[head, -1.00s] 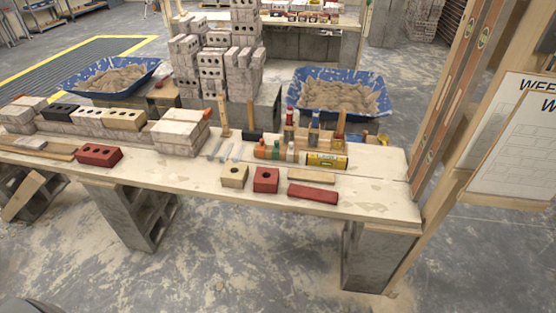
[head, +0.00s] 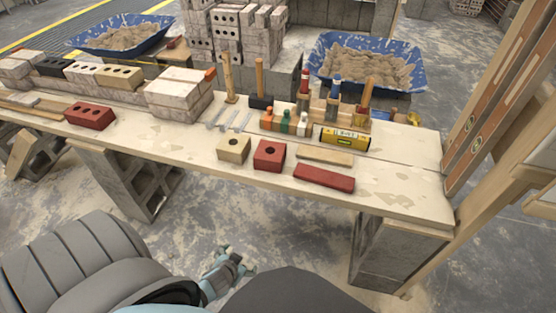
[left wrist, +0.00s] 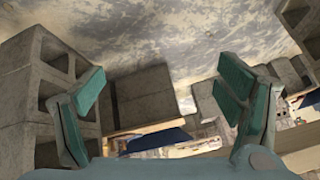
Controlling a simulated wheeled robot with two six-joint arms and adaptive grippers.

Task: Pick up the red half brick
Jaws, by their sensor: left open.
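The red half brick (head: 269,155) is a small red block with one round hole in its top. It stands near the front edge of the plank table (head: 400,185), between a tan half brick (head: 234,148) and a flat red slab (head: 324,177). My left gripper (head: 226,254) is low in front of the table, over the floor and apart from the brick. In the left wrist view its two green fingers (left wrist: 160,105) are spread with nothing between them. The red half brick cannot be made out there. My right gripper is not in view.
A thin wooden strip (head: 324,156) and a yellow level (head: 345,137) lie behind the red slab. Grey blocks (head: 125,180) support the table. A wooden post (head: 480,215) rises at the right end.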

